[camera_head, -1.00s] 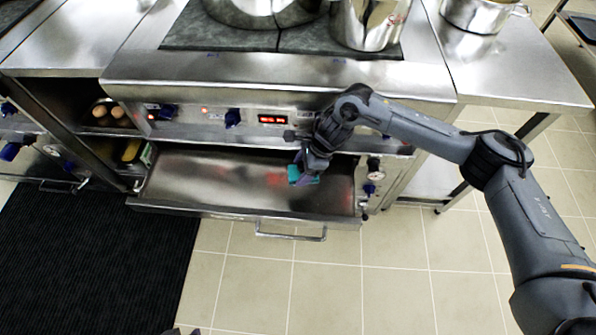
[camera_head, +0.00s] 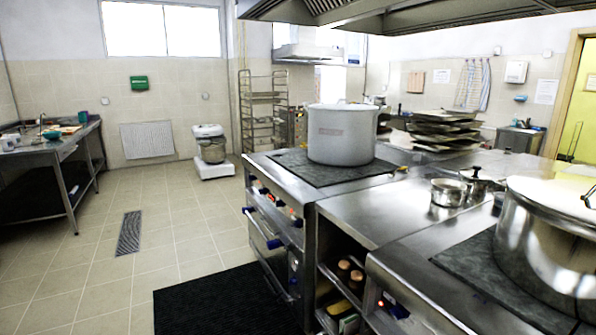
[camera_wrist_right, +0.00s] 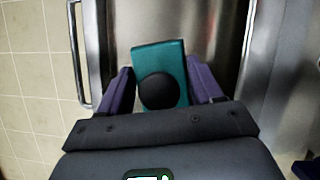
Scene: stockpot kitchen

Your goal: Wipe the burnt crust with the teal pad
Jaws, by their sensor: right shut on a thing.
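In the right wrist view the teal pad (camera_wrist_right: 170,58), with a round black knob on it, is between the two purple fingers of my right gripper (camera_wrist_right: 163,82). The gripper is shut on it. The pad is over or against a steel surface (camera_wrist_right: 115,30); I cannot tell whether it touches. No burnt crust can be made out in the current views. Neither gripper shows in the head view, and my left gripper is in no view.
A bar handle (camera_wrist_right: 79,55) runs along the steel edge beside tiled floor. The head view shows a large pot (camera_head: 342,134) on the far hob, a big shiny pot (camera_head: 545,240) at right, small pans (camera_head: 449,192) and a black mat (camera_head: 215,303).

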